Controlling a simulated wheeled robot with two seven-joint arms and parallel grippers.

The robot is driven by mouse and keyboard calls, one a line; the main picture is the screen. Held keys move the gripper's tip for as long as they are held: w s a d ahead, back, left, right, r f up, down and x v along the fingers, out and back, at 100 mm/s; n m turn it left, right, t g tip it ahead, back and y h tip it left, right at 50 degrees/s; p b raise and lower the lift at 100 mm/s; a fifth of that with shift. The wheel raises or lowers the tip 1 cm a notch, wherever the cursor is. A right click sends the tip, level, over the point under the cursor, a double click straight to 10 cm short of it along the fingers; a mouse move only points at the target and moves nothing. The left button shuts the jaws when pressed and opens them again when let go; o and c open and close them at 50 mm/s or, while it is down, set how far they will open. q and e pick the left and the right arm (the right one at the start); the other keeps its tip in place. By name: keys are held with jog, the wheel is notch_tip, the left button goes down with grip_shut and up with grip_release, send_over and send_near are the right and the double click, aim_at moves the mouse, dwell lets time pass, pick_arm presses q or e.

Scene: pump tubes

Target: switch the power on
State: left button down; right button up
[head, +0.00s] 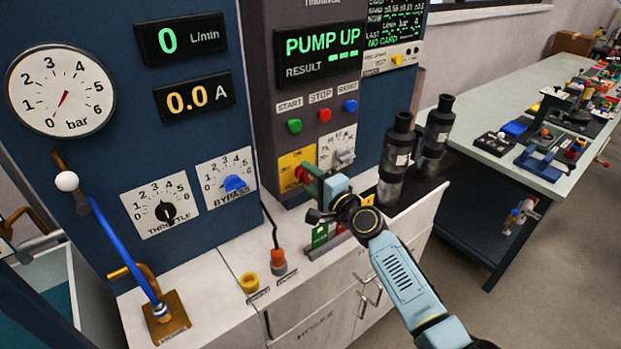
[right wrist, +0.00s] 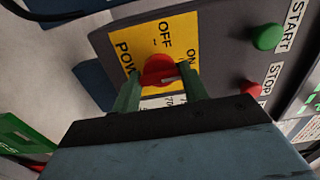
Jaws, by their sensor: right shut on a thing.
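The power switch is a red rotary knob (right wrist: 159,70) on a yellow plate (right wrist: 140,56) printed POWER, OFF and ON. The yellow plate also shows in the head view (head: 288,162), below the START button. My right gripper (head: 309,181) reaches the plate from the front. In the right wrist view its two green fingers (right wrist: 160,82) stand on either side of the red knob and are shut on it. A pale mark shows on the knob, but I cannot tell which position it is set to. My left gripper is not in view.
START (head: 294,126), STOP (head: 325,115) and RESET (head: 350,106) buttons sit above the switch, under a lit PUMP UP display (head: 318,45). A grey selector (head: 345,156) is close to its right. Dark cylinders (head: 398,150) stand beyond. The flow display reads 0, the current display 0.0.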

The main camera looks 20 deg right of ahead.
dwell(0.5)
jog(key=o, duration=1)
jog(key=v, duration=1.3)
jog(key=shift+s, duration=0.25)
